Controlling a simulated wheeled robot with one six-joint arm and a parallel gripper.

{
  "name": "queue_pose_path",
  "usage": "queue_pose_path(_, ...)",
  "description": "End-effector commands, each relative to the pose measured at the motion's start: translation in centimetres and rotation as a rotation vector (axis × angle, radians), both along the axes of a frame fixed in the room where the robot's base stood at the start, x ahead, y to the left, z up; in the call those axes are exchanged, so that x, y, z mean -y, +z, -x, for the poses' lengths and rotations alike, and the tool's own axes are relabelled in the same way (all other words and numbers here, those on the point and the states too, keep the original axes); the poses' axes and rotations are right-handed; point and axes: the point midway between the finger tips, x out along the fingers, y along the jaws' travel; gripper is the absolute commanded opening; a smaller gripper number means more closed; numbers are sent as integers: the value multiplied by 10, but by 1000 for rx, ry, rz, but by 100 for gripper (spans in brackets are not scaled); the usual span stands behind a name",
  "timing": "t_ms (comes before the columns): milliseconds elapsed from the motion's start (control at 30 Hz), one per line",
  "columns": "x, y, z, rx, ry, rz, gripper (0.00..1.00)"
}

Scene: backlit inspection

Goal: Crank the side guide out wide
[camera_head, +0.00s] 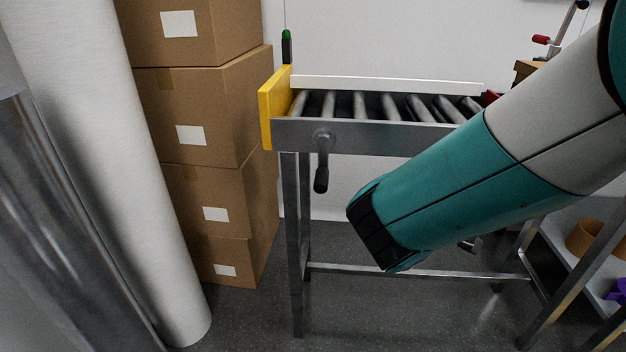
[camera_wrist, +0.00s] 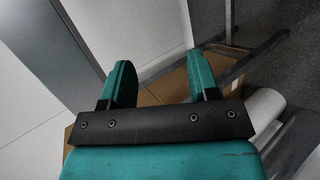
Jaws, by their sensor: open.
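A roller conveyor (camera_head: 400,137) on grey metal legs stands in the middle of the head view. A crank (camera_head: 323,150) is mounted on the left part of its front rail, and its dark handle (camera_head: 321,181) hangs straight down. The side guide appears to be the long white rail (camera_head: 390,84) along the back edge of the rollers. My gripper (camera_wrist: 161,80) is open and empty in the wrist view, with two teal fingers apart. In the head view my arm reaches in from the right, in front of the conveyor, and its end is right of and below the crank handle, apart from it.
A yellow end plate (camera_head: 275,105) closes the conveyor's left end. A stack of cartons (camera_head: 205,120) and a large white roll (camera_head: 110,150) stand at the left. A shelf (camera_head: 575,240) with items stands at the right. Floor is clear under the conveyor.

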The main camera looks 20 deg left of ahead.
Motion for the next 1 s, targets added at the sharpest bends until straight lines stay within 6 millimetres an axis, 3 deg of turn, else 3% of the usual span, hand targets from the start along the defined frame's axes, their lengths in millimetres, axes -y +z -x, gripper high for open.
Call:
queue_pose_path(33, -31, 8, 3, 98, 102, 118, 55)
queue_pose_path(100, -64, 13, 10, 243, 225, 269, 55)
queue_pose_path(200, -104, 18, 28, 421, 364, 447, 55)
queue_pose_path(300, -131, 21, 48, 547, 454, 572, 55)
queue_pose_path(400, -145, 22, 59, 617, 501, 641, 55)
queue_pose_path(533, -151, 21, 53, 643, 513, 664, 55)
queue_pose_path(667, -156, 20, 25, 642, 506, 662, 55)
queue_pose_path(833, -166, 20, -24, 642, 503, 657, 55)
queue_pose_path(1000, -167, 21, -20, 640, 511, 663, 19)
